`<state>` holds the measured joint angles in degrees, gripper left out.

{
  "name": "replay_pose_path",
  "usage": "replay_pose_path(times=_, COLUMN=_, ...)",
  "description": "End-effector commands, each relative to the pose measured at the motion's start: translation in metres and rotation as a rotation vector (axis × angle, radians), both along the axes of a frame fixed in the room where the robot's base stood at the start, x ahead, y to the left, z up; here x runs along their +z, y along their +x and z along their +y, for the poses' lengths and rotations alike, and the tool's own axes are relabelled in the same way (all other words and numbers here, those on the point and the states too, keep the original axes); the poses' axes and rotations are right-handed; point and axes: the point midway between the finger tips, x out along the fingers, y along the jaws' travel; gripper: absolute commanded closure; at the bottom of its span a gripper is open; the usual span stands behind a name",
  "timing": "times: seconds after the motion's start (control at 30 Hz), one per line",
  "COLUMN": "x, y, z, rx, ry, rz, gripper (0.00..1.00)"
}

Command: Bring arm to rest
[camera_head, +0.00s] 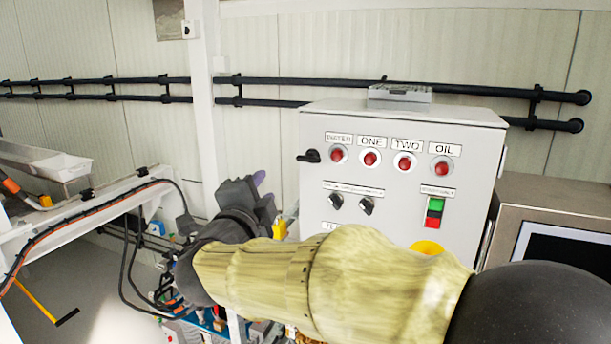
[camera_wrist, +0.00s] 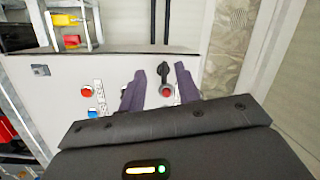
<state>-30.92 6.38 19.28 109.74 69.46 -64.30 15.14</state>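My arm, with a yellowish sleeve, reaches from the lower right across the front of a grey control box (camera_head: 400,220) in the head view. My gripper (camera_head: 262,182) is left of the box, raised and apart from its front. In the wrist view, the two dark purple fingers of my gripper (camera_wrist: 158,75) stand apart with nothing held between them. Behind the gap, a black knob (camera_wrist: 163,72) and a red button show on a pale panel (camera_wrist: 60,85). Whether the fingers are near that panel is hard to tell.
My arm partly hides a yellow round part (camera_head: 428,248). A screen (camera_head: 570,250) stands right; a white frame (camera_head: 100,210) stands left.

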Motion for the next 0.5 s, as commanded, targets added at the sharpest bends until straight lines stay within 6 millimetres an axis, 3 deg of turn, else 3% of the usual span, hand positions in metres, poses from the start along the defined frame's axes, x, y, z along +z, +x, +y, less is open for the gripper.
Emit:
replay_pose_path(times=0.1, x=-0.029, y=0.022, z=-0.016, rx=0.107, ry=-0.186, rz=0.056, gripper=0.67)
replay_pose_path(times=0.23, x=-0.073, y=0.034, z=-0.035, rx=0.232, ry=-0.391, rz=0.162, gripper=0.67)
replay_pose_path(times=0.37, x=-0.13, y=0.032, z=-0.064, rx=0.354, ry=-0.583, rz=0.316, gripper=0.67)
replay_pose_path(times=0.5, x=-0.196, y=0.01, z=-0.107, rx=0.489, ry=-0.765, rz=0.526, gripper=0.67)
